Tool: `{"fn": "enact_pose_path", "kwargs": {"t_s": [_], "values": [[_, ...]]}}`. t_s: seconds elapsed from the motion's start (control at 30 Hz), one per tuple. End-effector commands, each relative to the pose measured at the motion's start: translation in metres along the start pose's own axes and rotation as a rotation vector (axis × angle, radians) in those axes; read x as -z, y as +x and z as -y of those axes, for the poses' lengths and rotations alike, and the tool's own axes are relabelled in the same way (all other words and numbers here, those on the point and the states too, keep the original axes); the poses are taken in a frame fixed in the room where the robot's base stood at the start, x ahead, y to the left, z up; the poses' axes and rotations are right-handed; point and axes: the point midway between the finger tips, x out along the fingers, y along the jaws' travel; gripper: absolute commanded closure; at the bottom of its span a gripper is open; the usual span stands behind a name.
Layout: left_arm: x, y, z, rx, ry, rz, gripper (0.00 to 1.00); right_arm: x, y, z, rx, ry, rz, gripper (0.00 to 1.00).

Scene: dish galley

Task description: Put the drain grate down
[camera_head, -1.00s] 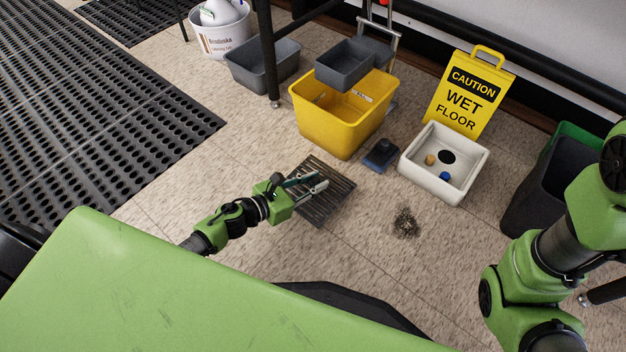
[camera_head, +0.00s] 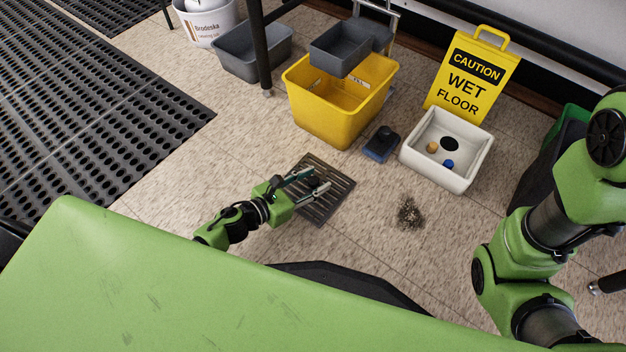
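The drain grate (camera_head: 340,187), a dark square of slats, appears to lie flat on the tiled floor, in the middle of the view. My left gripper (camera_head: 321,177) is over its left part. The fingers are spread, with a dark knob-like piece (camera_head: 312,182) showing between them; I cannot tell whether they touch it. The gripper hides part of the grate's left side. My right arm comes in at the right, and its gripper is out of view.
A yellow bucket (camera_head: 335,112) and a blue-black block (camera_head: 381,144) stand behind the grate. A white basin (camera_head: 471,176) with a dark hole and small orange and blue items is right, before a wet-floor sign (camera_head: 472,75). Debris (camera_head: 410,213) lies right of the grate.

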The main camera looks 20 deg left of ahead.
Motion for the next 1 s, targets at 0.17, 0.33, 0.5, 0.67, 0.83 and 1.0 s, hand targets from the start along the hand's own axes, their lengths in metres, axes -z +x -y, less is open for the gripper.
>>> {"fn": "enact_pose_path", "kwargs": {"t_s": [0.17,0.33,0.5,0.67,0.83,1.0], "values": [[0.000,0.000,0.000,0.000,0.000,0.000,0.63,0.000,0.000,0.000,0.000,-0.001,0.000,0.60],[-0.005,-0.007,0.000,-0.001,-0.002,-0.002,0.63,-0.003,0.008,-0.002,-0.001,-0.001,0.000,0.60],[-0.006,-0.042,0.001,-0.001,-0.003,-0.004,0.63,-0.008,0.021,-0.005,-0.001,-0.001,0.001,0.60],[-0.006,-0.077,0.001,0.000,-0.004,-0.003,0.63,-0.013,0.033,-0.007,-0.001,-0.001,0.002,0.60],[-0.005,-0.106,0.001,-0.001,-0.004,-0.001,0.63,-0.016,0.042,-0.009,-0.002,0.000,0.002,0.60],[-0.004,-0.119,0.000,0.000,-0.001,0.000,0.63,-0.017,0.045,-0.010,-0.002,0.000,0.003,0.60]]}}
